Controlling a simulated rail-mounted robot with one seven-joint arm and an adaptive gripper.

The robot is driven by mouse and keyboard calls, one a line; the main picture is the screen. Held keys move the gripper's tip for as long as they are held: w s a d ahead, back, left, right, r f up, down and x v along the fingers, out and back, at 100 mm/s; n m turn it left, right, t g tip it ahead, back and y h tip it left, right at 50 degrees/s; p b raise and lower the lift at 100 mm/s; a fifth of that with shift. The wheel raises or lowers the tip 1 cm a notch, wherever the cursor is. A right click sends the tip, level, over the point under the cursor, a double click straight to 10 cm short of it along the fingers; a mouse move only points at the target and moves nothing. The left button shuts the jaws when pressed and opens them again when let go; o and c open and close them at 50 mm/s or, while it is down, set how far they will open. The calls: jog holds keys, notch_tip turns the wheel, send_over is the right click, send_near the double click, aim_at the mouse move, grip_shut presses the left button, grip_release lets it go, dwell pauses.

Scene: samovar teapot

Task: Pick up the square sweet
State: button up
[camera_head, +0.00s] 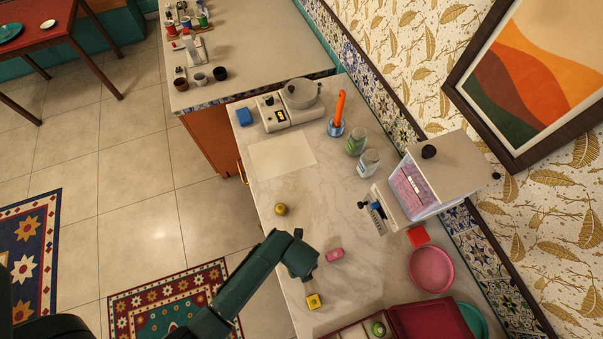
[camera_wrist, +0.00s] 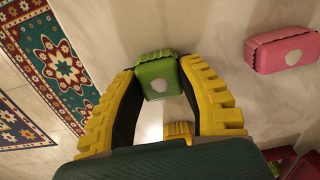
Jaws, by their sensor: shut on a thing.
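My gripper (camera_wrist: 165,95) has its two yellow ridged fingers closed on the sides of a green sweet (camera_wrist: 157,80) in the wrist view. The green sweet is blocky, with a roughly square face and a pale patch. In the head view my wrist hides it, and whether it touches the counter I cannot tell. A longer pink sweet (camera_head: 335,255) lies right of my gripper; it also shows in the wrist view (camera_wrist: 284,50). A small yellow block (camera_head: 314,301) lies below my gripper in the head view.
An open dark red box (camera_head: 425,308) is at the bottom. A pink plate (camera_head: 432,270) and a clear container (camera_head: 412,190) stand to the right.

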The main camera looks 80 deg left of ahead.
notch_tip(320, 180, up, 10)
jog(key=shift+f+p, duration=0.1)
jog(key=shift+p, duration=0.45)
